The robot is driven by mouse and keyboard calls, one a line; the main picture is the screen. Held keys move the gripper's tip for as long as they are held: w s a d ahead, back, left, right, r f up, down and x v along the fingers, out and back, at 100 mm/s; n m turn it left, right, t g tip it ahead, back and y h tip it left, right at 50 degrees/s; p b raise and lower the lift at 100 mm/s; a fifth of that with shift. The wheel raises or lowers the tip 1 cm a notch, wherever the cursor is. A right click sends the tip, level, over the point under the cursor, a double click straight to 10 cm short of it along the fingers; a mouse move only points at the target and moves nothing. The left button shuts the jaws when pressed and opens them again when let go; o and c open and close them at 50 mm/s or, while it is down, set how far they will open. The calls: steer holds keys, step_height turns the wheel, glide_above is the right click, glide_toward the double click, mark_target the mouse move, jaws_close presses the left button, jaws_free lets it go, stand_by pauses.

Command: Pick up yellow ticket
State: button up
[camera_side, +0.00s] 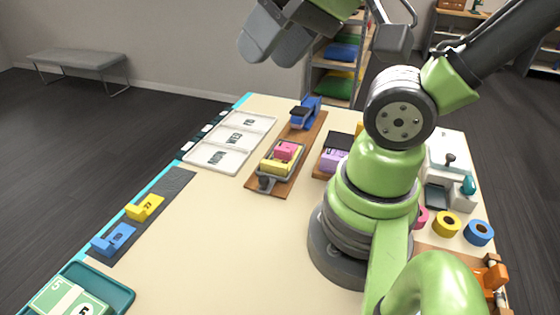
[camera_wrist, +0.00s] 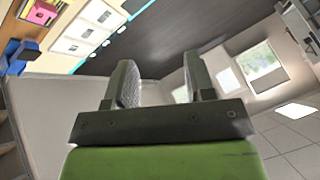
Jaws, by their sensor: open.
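A yellow numbered piece (camera_side: 145,207) with a notch lies on a dark strip at the table's left edge, beside a similar blue piece (camera_side: 113,239). I cannot tell for certain which yellow thing is the ticket. My gripper (camera_side: 277,40) is high above the far side of the table, open and empty, away from both. In the wrist view my gripper (camera_wrist: 160,84) shows its two fingers apart with nothing between them; the pink block (camera_wrist: 44,12) shows at upper left.
A white three-section tray (camera_side: 231,144) lies at the far left. A blue stapler-like tool (camera_side: 305,112) stands on a wooden board (camera_side: 262,187). A teal tray (camera_side: 121,297) with green notes is at the near left. Tape rolls (camera_side: 446,224) are at right. The table's left-centre is clear.

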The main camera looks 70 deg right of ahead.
steer(key=shift+w, duration=0.1)
steer(key=n+g+h, duration=0.2)
steer(key=n+g, duration=0.2)
steer(key=g, duration=0.3)
glide_above(269, 162)
step_height(269, 162, down, 19)
step_height(269, 162, down, 10)
jaws_close()
